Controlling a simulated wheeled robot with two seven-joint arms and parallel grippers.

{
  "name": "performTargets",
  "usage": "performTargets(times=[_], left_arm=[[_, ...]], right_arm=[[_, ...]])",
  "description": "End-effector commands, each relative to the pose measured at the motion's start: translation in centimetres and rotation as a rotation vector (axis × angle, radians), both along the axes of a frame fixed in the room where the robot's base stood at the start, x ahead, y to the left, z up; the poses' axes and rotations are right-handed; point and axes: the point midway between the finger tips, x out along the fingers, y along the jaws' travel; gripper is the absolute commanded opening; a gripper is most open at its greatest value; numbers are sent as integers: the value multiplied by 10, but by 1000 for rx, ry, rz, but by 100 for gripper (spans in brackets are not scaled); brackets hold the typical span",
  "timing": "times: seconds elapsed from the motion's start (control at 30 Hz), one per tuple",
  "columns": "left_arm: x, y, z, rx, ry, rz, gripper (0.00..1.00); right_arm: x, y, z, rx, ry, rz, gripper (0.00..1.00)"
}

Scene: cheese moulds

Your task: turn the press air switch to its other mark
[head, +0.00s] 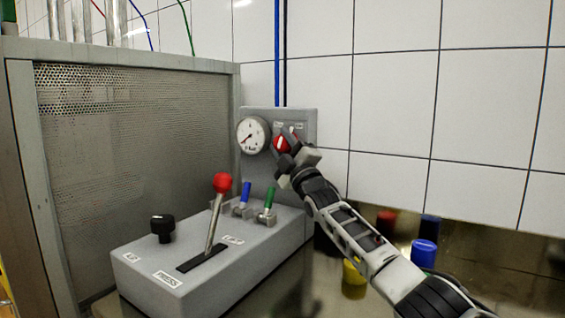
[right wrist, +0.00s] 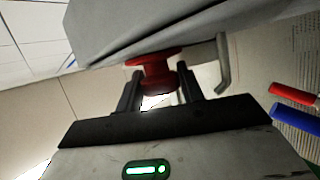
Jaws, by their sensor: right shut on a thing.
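The press air switch is a red rotary knob (head: 281,143) on a grey wall panel (head: 258,180), right of a round gauge. My right gripper (head: 284,158) reaches up to it from the lower right. In the right wrist view the red knob (right wrist: 154,74) sits between the two dark fingers of my right gripper (right wrist: 157,90), which is shut on it. Small labels lie above the knob, but their text is too small to read. The gripper partly hides the knob in the head view. My left gripper is not in view.
The gauge (head: 253,135) sits close beside the knob. Below stands a grey control box (head: 210,262) with a red-ball lever (head: 222,183), a black knob (head: 162,227), and blue and green valves. A perforated guard (head: 140,170) stands left. Coloured pots, one blue (head: 424,252), stand right.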

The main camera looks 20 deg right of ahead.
Motion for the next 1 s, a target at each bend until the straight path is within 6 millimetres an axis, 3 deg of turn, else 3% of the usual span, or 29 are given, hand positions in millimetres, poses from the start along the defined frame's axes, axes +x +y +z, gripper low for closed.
performTargets(times=[0.1, 0.63, 0.67, 0.73, 1.0], left_arm=[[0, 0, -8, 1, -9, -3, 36], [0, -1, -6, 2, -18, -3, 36], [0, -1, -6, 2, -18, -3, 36], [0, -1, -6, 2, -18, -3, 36], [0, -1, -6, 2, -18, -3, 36]], right_arm=[[1, 1, -5, 25, -25, 1, 15], [1, 1, -2, 40, -46, 0, 15], [1, 1, -2, 40, -46, 0, 40], [1, 1, -2, 39, -46, 1, 59], [1, 2, -3, 38, -45, 1, 59]])
